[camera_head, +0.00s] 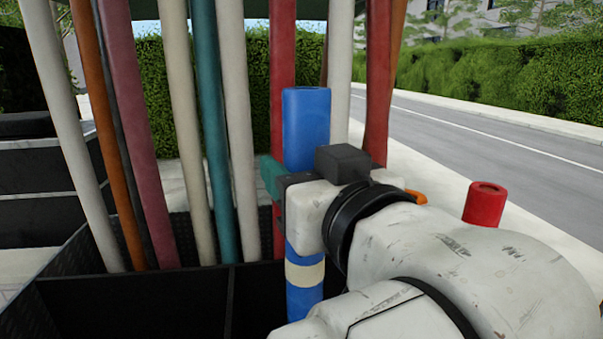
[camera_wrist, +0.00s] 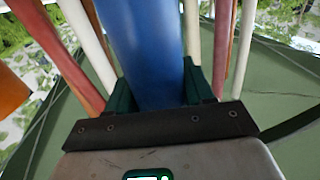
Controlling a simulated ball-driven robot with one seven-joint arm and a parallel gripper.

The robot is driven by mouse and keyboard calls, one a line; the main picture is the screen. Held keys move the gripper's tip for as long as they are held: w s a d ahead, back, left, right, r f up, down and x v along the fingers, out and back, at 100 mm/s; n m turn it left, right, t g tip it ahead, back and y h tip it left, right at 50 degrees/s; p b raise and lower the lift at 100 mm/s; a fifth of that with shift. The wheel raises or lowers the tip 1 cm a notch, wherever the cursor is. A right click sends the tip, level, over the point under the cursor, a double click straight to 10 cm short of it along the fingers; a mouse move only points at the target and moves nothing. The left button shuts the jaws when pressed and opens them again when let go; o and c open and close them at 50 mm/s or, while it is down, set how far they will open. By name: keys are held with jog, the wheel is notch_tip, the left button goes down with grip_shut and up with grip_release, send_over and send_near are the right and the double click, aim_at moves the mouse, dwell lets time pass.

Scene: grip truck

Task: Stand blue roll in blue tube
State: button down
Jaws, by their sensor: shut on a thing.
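My gripper (camera_head: 277,180) is shut on the blue roll (camera_head: 306,120), which stands about upright with its top above the fingers. In the wrist view the roll (camera_wrist: 146,45) runs between the green fingers (camera_wrist: 160,88). Directly below my gripper is a blue cylinder with a cream band (camera_head: 304,295), in line with the roll. My gripper hides the stretch between them, so I cannot tell whether this is the roll's lower part or the blue tube, or whether the two touch.
Several long rolls, white (camera_head: 185,90), teal (camera_head: 213,130), orange (camera_head: 108,150) and red (camera_head: 374,90), lean in and behind a black compartmented bin (camera_head: 130,305). A short red tube (camera_head: 484,205) stands at the right. A hedge and road lie beyond.

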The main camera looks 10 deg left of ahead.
aim_at(299, 264)
notch_tip(299, 264, down, 12)
jog(key=b, duration=0.7)
jog(key=shift+w+b, duration=0.2)
jog(key=shift+b, duration=0.2)
dwell(0.8)
jog(key=shift+a+f, duration=0.1)
jog(key=shift+f, duration=0.2)
dwell(0.7)
jog(key=c, duration=0.9)
grip_release()
jog(key=shift+o, duration=0.8)
jog(key=shift+w+f, duration=0.1)
jog(key=o, duration=0.4)
jog(key=shift+r, duration=0.3)
